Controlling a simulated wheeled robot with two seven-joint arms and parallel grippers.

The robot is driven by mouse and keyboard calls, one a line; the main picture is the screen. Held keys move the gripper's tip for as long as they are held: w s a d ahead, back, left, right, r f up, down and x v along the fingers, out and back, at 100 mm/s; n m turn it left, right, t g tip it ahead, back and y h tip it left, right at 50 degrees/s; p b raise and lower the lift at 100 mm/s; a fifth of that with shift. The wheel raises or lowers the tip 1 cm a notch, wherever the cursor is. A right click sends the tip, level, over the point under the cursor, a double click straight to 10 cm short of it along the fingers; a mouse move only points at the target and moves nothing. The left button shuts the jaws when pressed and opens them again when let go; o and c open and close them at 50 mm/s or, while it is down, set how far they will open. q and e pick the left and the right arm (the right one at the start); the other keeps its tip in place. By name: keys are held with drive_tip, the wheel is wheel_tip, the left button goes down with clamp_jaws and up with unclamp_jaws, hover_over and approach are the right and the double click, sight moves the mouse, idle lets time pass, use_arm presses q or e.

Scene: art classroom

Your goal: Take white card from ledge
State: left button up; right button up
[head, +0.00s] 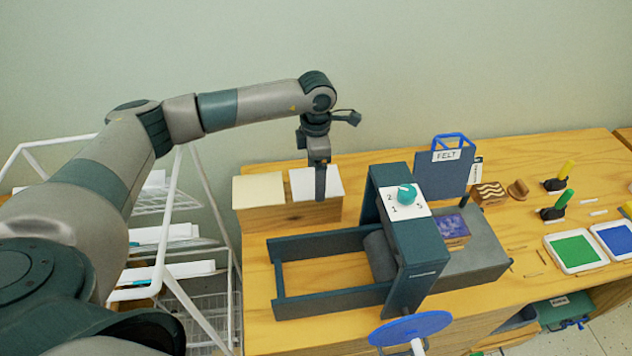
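The white card (303,185) lies at the right end of a raised wooden ledge (290,214) at the back left of the table. My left gripper (320,190) points down at the card's right part and covers some of it. Its fingers line up in this view, so the gap between them is hidden. I cannot tell whether they touch the card. My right gripper is not in view.
A cream card (258,190) lies left of the white card. A dark press (398,240) with a numbered dial and blue wheel (410,328) stands close on the right. A white wire rack (170,240) stands left of the table. Ink pads (575,249) lie far right.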

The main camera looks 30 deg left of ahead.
use_arm(q)
drive_tip(key=c, duration=0.3)
drive_tip(key=shift+r, duration=0.1)
drive_tip(key=shift+r+b, duration=0.5)
drive_tip(key=shift+r, duration=0.05)
wheel_tip(320, 180, up, 9)
drive_tip(key=b, duration=0.3)
drive_tip(key=shift+b, duration=0.4)
drive_tip(key=shift+f, duration=0.15)
